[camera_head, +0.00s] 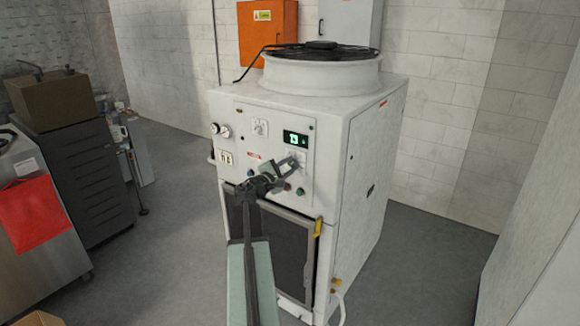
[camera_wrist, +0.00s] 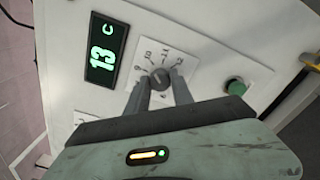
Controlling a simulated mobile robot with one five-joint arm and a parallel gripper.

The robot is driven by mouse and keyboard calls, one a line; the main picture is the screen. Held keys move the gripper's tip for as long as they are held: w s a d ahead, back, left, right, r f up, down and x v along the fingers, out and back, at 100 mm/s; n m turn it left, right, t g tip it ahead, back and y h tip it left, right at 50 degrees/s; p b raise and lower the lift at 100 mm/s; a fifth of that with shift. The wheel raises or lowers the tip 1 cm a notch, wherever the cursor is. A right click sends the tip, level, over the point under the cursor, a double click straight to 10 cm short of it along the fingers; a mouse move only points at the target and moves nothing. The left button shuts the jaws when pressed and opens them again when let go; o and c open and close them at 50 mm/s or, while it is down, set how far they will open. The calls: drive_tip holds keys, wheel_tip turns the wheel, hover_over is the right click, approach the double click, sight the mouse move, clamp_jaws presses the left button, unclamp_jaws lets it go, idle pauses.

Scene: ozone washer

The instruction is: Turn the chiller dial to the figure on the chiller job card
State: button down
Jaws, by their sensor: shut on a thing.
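The chiller dial (camera_wrist: 160,74) is a small dark knob on a white plate with printed figures around it; I can make out what look like 10, 11 and 12. My gripper (camera_wrist: 160,86) is shut on the dial, one finger on each side. In the head view my gripper (camera_head: 290,165) reaches the chiller's front panel and hides most of the dial. The chiller (camera_head: 365,150) is a large white cabinet. Its display (camera_wrist: 105,52) glows green and reads 13 C; it also shows in the head view (camera_head: 296,138). I cannot make out a chiller job card.
A green button (camera_wrist: 236,87) sits right of the dial. A dark drawer cabinet (camera_head: 90,185) and a steel unit with a red cloth (camera_head: 35,212) stand left. Grey floor is clear right of the chiller.

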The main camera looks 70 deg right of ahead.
drive_tip(key=m, duration=0.3)
drive_tip(key=shift+s+a+f+m, duration=0.1)
drive_tip(key=shift+s+m, duration=0.05)
drive_tip(key=shift+m, duration=2.15)
drive_tip(key=c, duration=1.1)
unclamp_jaws()
drive_tip(key=v, duration=0.7)
drive_tip(key=shift+a, duration=0.35)
